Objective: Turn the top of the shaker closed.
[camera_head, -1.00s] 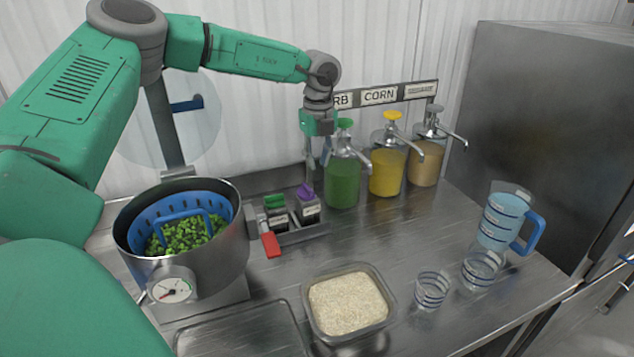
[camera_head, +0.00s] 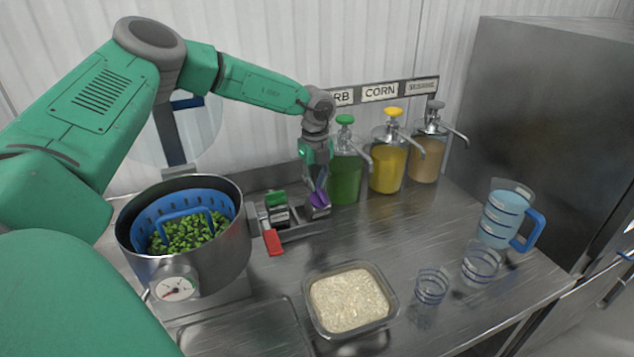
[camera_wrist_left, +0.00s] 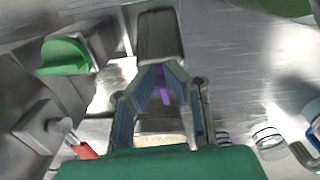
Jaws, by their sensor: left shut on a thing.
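The shaker (camera_head: 319,212) with the purple top (camera_head: 320,199) stands in the small metal rack behind the red handle. My left gripper (camera_head: 317,189) points down over it and is shut on the purple top, its fingers hiding part of it. In the left wrist view, the purple top (camera_wrist_left: 161,88) shows as a narrow strip between the two fingers, with the grey shaker body (camera_wrist_left: 160,35) beyond them. A second shaker with a green top (camera_head: 276,198) stands just left of it in the rack; its green top also shows in the left wrist view (camera_wrist_left: 62,55).
A steel pot (camera_head: 199,258) with a blue basket of green vegetables stands left, with a red handle (camera_head: 272,242) beside it. Green, yellow and tan pump dispensers (camera_head: 387,168) stand behind at right. A rice container (camera_head: 350,300), two cups and a jug (camera_head: 505,215) are in front and right.

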